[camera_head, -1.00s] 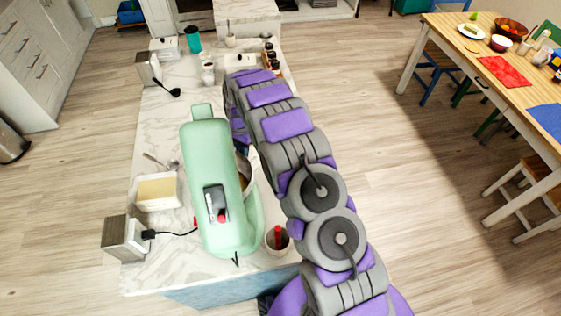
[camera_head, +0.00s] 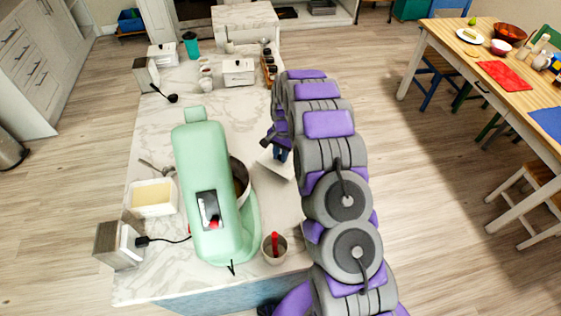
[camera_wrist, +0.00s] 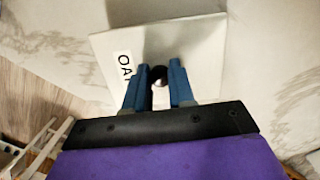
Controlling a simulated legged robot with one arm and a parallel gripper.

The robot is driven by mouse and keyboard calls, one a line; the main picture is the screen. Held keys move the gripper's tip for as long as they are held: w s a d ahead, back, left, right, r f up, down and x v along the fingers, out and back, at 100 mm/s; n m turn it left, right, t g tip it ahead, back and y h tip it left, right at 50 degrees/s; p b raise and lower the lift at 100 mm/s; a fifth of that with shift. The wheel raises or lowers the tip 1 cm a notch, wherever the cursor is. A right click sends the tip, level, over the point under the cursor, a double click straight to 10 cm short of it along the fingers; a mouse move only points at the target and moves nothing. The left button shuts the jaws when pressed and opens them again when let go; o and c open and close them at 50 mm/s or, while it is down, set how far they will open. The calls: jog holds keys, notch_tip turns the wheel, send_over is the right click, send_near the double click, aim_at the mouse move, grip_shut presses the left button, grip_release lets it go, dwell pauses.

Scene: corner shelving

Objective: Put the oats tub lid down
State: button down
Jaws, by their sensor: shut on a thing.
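The oats tub lid (camera_wrist: 190,50) is a flat white square with a dark round knob and a label reading "OA", partly hidden by a finger. My gripper (camera_wrist: 160,75) is shut on the knob with its blue fingers. In the head view, the lid (camera_head: 277,168) shows as a pale slab below my gripper (camera_head: 279,153), over the marble counter to the right of the mixer. I cannot tell whether it touches the counter. An open white tub (camera_head: 154,212) with pale yellowish contents stands left of the mixer; no label is readable on it.
The green stand mixer (camera_head: 208,160) with its bowl stands left of the lid. A cup with a red item (camera_head: 274,247) is at the counter's near right. White lidded tubs (camera_head: 238,72) and jars (camera_head: 268,65) stand farther back. Marble counter (camera_head: 235,110) behind the mixer is clear.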

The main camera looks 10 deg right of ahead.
jog(key=shift+d+f, duration=0.15)
jog(key=shift+d, duration=0.2)
notch_tip(320, 180, down, 3)
jog(key=shift+s+d+f+b, duration=0.1)
jog(key=shift+b, duration=0.4)
jog(key=shift+f, duration=0.15)
jog(key=shift+a, duration=0.4)
jog(key=c, duration=1.3)
grip_release()
jog(key=o, duration=0.3)
jog(key=shift+d, duration=0.35)
jog(key=shift+o, duration=0.2)
jog(key=shift+a, duration=0.1)
